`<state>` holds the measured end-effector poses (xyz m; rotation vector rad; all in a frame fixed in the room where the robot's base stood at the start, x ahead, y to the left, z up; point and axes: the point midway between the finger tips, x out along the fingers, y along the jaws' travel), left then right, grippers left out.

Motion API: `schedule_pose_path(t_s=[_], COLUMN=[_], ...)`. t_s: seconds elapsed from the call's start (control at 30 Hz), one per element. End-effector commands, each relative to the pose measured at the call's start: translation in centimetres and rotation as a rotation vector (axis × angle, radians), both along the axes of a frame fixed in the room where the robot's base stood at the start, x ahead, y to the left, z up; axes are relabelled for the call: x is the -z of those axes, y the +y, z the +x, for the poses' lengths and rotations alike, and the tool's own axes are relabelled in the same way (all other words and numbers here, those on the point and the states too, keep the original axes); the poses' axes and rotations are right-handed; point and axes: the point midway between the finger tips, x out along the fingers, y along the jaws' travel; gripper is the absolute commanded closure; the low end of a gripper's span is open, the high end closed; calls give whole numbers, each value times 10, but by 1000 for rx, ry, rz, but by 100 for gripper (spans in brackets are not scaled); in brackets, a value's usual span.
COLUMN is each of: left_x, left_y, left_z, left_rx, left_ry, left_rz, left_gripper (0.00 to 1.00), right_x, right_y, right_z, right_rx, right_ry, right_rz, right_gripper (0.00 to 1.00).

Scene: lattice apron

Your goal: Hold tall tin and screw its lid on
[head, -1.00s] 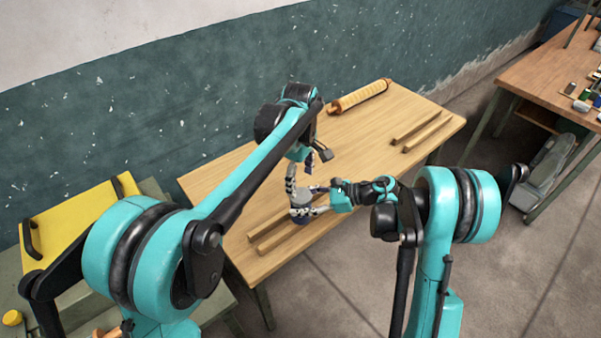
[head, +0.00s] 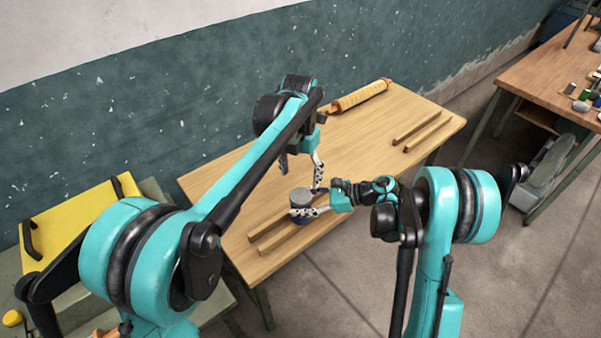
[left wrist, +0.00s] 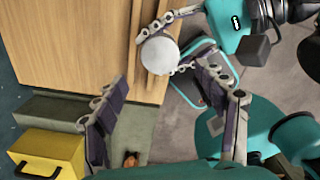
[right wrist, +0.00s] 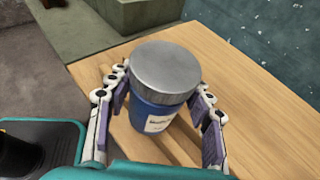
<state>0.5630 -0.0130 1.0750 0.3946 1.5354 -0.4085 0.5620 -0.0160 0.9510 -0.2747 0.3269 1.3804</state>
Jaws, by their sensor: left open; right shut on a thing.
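The tall tin (right wrist: 155,115) is blue with a white label and stands upright in the right wrist view. Its grey metal lid (right wrist: 166,70) sits on top; I cannot tell how tightly it is seated. The lid also shows in the head view (head: 301,195) and from above in the left wrist view (left wrist: 159,55). My right gripper (head: 303,212) is shut around the tin's body, with a finger on either side. My left gripper (head: 301,170) is open and empty, above the tin and apart from the lid. Its spread fingers show in the left wrist view (left wrist: 170,120).
Two wooden strips (head: 268,238) lie on the table (head: 232,180) by the tin. Two more strips (head: 422,130) and a roller-like object (head: 358,97) lie farther right and back. A yellow case (head: 75,220) is at the left. The table's middle right is clear.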

Motion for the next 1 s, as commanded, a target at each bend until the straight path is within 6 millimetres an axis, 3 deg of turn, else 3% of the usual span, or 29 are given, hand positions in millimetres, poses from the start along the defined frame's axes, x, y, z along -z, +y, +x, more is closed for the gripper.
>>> schedule_pose_path(t_s=[0.27, 0.7, 1.0], left_x=[4, 64, 80], left_y=[0, -1, -1], left_z=[0, 0, 0], left_rx=[2, 3, 4], left_ry=[0, 0, 0], left_rz=[0, 0, 0], left_gripper=[28, 28, 28], right_x=[0, 0, 0], right_y=[0, 0, 0], right_z=[0, 0, 0], right_rx=[0, 0, 0], right_ry=[0, 0, 0], right_rz=[1, 1, 1], right_gripper=[100, 100, 100])
